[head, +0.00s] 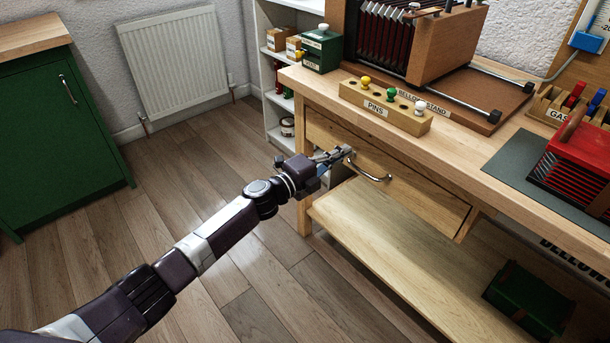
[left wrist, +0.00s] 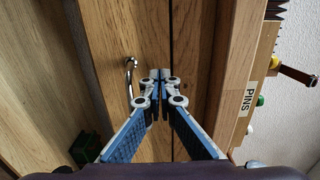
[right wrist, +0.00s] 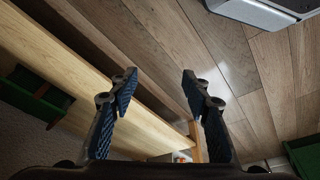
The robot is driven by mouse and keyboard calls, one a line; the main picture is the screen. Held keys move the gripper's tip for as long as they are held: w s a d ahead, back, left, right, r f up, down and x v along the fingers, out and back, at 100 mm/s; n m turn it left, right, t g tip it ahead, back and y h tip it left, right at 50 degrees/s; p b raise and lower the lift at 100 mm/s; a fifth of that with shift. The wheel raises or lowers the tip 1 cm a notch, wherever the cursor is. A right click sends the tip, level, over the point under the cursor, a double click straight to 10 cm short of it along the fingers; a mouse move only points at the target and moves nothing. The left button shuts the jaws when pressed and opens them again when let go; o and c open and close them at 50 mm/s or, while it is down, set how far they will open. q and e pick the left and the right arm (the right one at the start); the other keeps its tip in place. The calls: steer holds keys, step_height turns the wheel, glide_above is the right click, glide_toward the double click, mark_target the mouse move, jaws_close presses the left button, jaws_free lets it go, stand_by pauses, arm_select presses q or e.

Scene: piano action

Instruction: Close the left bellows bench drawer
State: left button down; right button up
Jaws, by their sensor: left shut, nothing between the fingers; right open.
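The wooden drawer front (head: 415,188) is under the bench top, with a curved metal handle (head: 370,172). A narrow dark gap runs along its top edge; I cannot tell exactly how far it stands out. My left gripper (head: 345,153) is shut and empty, its tips at the drawer front's upper part, beside the handle. In the left wrist view, the shut tips (left wrist: 160,76) are close to the drawer front (left wrist: 148,30), right of the handle (left wrist: 130,75); contact is unclear. My right gripper (right wrist: 160,82) is open and empty in the right wrist view, away from the drawer.
The bench top (head: 480,150) holds a pin block (head: 385,108), a bellows stand (head: 440,55) and red bellows (head: 580,155). A lower shelf (head: 375,235) and a green box (head: 525,300) are below. A green cabinet (head: 60,140) stands left. The floor between is clear.

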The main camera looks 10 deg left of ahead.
arm_select(q)
steer(key=p+v, duration=0.1)
steer(key=v, duration=0.9)
arm_select(e)
step_height(320, 180, down, 6)
